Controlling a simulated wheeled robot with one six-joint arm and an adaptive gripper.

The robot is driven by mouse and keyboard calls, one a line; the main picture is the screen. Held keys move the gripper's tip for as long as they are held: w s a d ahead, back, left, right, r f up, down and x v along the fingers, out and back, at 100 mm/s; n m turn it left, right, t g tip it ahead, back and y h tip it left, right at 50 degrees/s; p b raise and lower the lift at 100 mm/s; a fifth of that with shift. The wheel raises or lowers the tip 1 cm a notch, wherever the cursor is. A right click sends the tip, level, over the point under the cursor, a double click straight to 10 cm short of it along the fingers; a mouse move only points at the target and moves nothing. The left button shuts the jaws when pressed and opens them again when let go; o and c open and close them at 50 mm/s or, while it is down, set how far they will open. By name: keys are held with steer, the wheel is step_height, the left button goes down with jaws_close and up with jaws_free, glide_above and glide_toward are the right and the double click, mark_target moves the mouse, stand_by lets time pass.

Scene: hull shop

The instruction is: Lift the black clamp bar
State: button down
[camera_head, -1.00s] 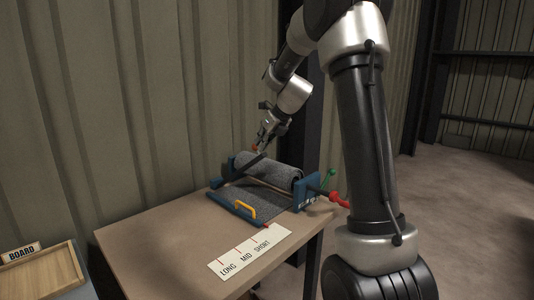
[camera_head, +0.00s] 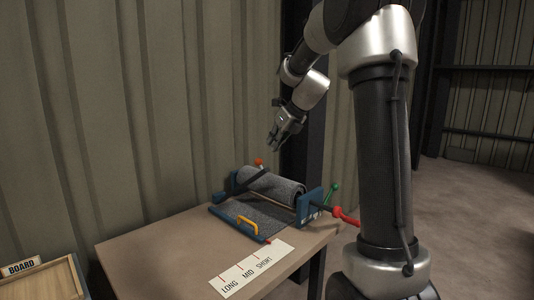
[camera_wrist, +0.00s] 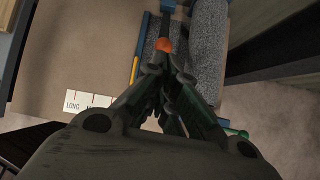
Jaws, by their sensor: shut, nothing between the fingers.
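The black clamp bar (camera_head: 246,182) lies slanting across the left end of a grey fabric roll (camera_head: 275,184) on a blue-framed fixture. An orange-red knob (camera_head: 258,162) sits at its far end. In the wrist view the bar (camera_wrist: 166,27) runs up the picture behind the knob (camera_wrist: 165,46). My gripper (camera_head: 273,147) is shut and empty, above and a little right of the knob, apart from it in the head view. In the wrist view my gripper's fingers (camera_wrist: 165,68) point toward the knob and hide part of the fixture.
The fixture's blue end plate (camera_head: 309,206) carries a red handle (camera_head: 345,217) and a green knob (camera_head: 335,186). A yellow handle (camera_head: 248,226) is at the front. A LONG/MID/SHORT strip (camera_head: 256,270) lies on the table (camera_head: 150,250). Table left is clear; a BOARD tray (camera_head: 45,290) stands beyond.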

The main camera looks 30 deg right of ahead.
steer(key=shift+v, duration=2.15)
